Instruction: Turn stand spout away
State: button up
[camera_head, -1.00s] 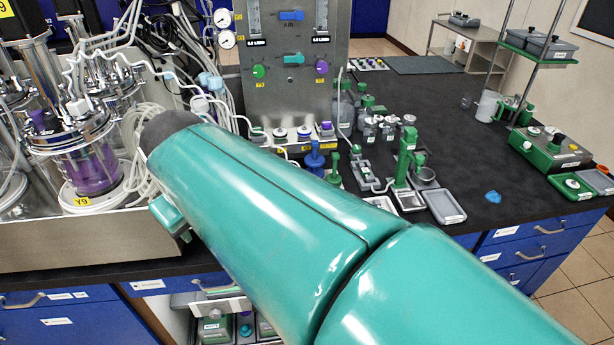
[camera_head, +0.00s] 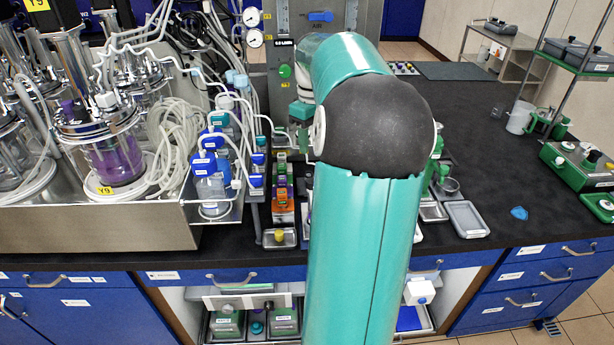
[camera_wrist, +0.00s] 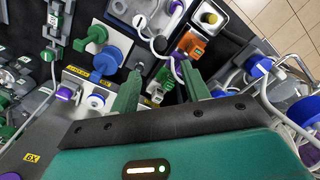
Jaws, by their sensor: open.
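The green stand, which appears to carry the spout, is mostly hidden behind my arm in the head view; a green edge (camera_head: 437,147) shows right of my elbow, above a small grey cup (camera_head: 449,186). I cannot make out the spout's direction. My gripper (camera_wrist: 160,74) is open and empty in the wrist view, its two green fingers apart above the crowded bench. A green fitting (camera_wrist: 91,37) and a blue round knob (camera_wrist: 106,61) lie left of the fingers there. I cannot tell whether that fitting belongs to the stand.
An orange block (camera_head: 283,212) and blue-capped bottles (camera_head: 207,165) stand left of my arm. An orange block (camera_wrist: 190,43) is just beyond the fingers in the wrist view. A grey tray (camera_head: 467,218) lies right of my arm.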

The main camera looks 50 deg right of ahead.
notch_tip(320, 180, down, 13)
jog(key=shift+w+r, duration=0.1)
jog(key=shift+r, duration=0.05)
grip_shut()
dwell(0.4)
